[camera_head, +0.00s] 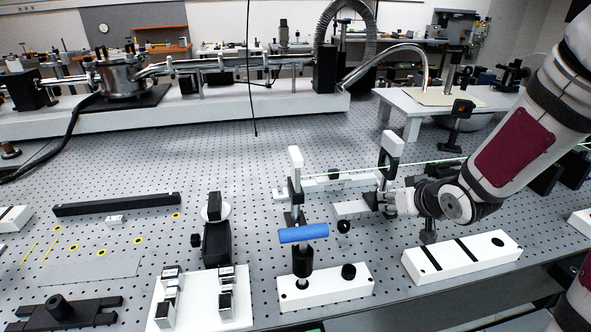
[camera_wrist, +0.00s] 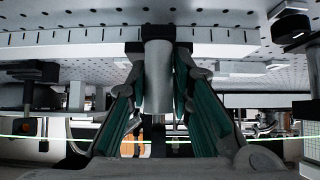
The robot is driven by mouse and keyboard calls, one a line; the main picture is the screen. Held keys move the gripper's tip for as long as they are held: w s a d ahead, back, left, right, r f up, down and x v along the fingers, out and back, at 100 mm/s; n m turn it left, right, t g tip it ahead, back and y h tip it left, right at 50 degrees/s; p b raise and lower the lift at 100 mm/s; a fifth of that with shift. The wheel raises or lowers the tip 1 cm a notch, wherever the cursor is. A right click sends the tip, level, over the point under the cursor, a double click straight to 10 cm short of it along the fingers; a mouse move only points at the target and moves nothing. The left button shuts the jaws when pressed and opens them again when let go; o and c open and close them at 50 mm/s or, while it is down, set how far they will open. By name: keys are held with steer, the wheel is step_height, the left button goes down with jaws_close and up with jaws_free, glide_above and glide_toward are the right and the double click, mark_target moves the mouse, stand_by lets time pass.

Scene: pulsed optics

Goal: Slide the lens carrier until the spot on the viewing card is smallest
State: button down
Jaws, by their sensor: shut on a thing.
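The lens carrier (camera_head: 392,145) stands on the table right of centre in the head view, with a pale block on top and a dark mount below. My gripper (camera_head: 388,202) is low at its right side. In the wrist view, my gripper (camera_wrist: 158,90) is shut on a pale upright cylinder (camera_wrist: 158,75), which appears to be the carrier's grip post. A thin green beam crosses the lens area. A pale upright plate (camera_head: 295,162), likely the viewing card, stands to the left. A gridded panel (camera_wrist: 312,148) shows at the right edge of the wrist view. The spot cannot be made out.
A blue cylinder (camera_head: 304,233) on a dark post and a white base (camera_head: 325,287) stand in front. A white block with black stripes (camera_head: 461,257) lies below my arm. A dark mount (camera_head: 457,125) stands behind.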

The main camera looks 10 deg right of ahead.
steer(key=shift+a, duration=0.4)
stand_by(0.3)
steer(key=c, duration=1.8)
jaws_free()
steer(key=shift+o, duration=0.2)
steer(key=o, duration=0.7)
steer(key=shift+c, duration=0.2)
